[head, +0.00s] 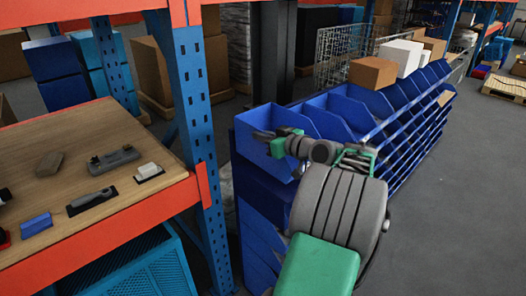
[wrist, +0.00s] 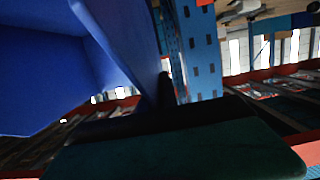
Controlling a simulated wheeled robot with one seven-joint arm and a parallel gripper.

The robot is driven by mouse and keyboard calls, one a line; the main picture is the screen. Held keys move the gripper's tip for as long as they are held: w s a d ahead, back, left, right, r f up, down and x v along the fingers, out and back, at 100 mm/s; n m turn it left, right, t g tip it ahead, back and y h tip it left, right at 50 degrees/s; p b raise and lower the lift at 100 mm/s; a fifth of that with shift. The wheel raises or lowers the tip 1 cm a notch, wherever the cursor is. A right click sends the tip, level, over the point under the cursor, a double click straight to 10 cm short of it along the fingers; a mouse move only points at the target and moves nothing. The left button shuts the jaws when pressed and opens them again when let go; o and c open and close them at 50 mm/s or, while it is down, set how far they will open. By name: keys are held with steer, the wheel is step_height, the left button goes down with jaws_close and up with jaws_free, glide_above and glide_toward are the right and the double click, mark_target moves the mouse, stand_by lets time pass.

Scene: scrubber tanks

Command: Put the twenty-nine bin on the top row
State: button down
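A blue bin (head: 252,120) is at the near left end of the top row of the blue bin rack (head: 247,205). No number can be read on it. My gripper (head: 264,135) is at this bin's rim, with its dark fingers against the bin wall. In the wrist view the blue bin (wrist: 55,75) fills the left side, and its wall runs down to a dark finger of my gripper (wrist: 163,92). My gripper appears shut on that wall; the other finger is hidden. Whether the bin rests fully on the rack cannot be told.
More blue bins (head: 335,112) continue along the top row. A wooden workbench (head: 85,150) with tools and a blue rack post (head: 192,90) are at left. The floor (head: 460,190) at right is clear.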

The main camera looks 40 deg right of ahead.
mark_target(261, 150)
step_height(261, 150, down, 6)
steer(key=shift+r, duration=0.1)
steer(key=c, duration=2.1)
jaws_free()
steer(key=shift+f, duration=0.25)
steer(key=o, duration=0.5)
steer(key=shift+r, duration=0.1)
steer(key=shift+c, duration=0.2)
steer(key=shift+r+p, duration=0.3)
steer(key=shift+p, duration=0.15)
steer(key=s, duration=0.3)
steer(key=s+r+b, duration=0.1)
steer(key=s, duration=0.3)
steer(key=s+b, duration=0.1)
steer(key=s, duration=0.3)
steer(key=shift+d+r, duration=0.2)
steer(key=shift+r, duration=0.15)
steer(key=shift+s+r, duration=0.15)
steer(key=shift+s, duration=0.3)
